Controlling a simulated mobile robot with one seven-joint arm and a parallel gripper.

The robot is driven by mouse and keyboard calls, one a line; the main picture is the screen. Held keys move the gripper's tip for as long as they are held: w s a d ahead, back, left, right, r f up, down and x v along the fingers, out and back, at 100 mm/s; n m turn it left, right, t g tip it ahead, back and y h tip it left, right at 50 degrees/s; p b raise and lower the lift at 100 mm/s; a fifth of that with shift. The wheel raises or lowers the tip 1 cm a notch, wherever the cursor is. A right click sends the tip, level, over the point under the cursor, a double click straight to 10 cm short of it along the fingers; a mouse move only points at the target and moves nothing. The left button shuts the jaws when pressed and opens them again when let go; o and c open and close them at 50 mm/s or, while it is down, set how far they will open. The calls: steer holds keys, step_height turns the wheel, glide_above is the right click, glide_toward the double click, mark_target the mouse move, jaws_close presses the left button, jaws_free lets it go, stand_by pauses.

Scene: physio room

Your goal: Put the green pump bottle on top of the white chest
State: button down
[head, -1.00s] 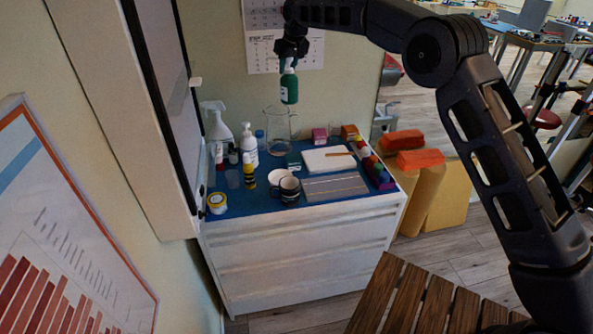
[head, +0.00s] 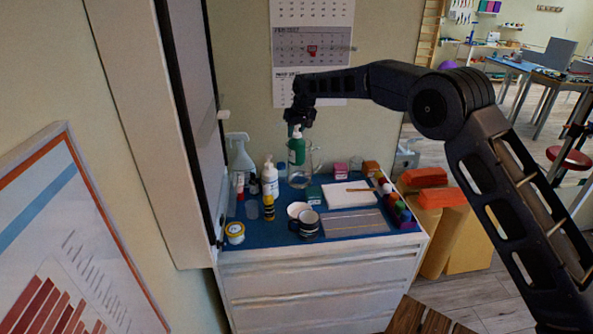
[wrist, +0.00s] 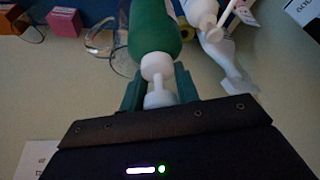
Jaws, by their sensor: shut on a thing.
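The green pump bottle (head: 297,151) with a white label and white pump head hangs upright in my gripper (head: 298,122) over the back part of the white chest (head: 325,283). My gripper is shut on its white neck and pump. In the wrist view, the green body (wrist: 154,32) extends away from my gripper (wrist: 158,86). In the head view, the bottle overlaps the clear glass beaker (head: 303,177); I cannot tell the exact gap between them or to the chest's blue top.
A tall cabinet stands left; a calendar (head: 312,45) hangs behind.

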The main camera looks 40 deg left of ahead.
mark_target(301, 152)
step_height(301, 152, down, 17)
stand_by(0.7)
steer(key=shift+f, duration=0.1)
steer(key=c, duration=1.3)
jaws_free()
steer(key=v, duration=1.2)
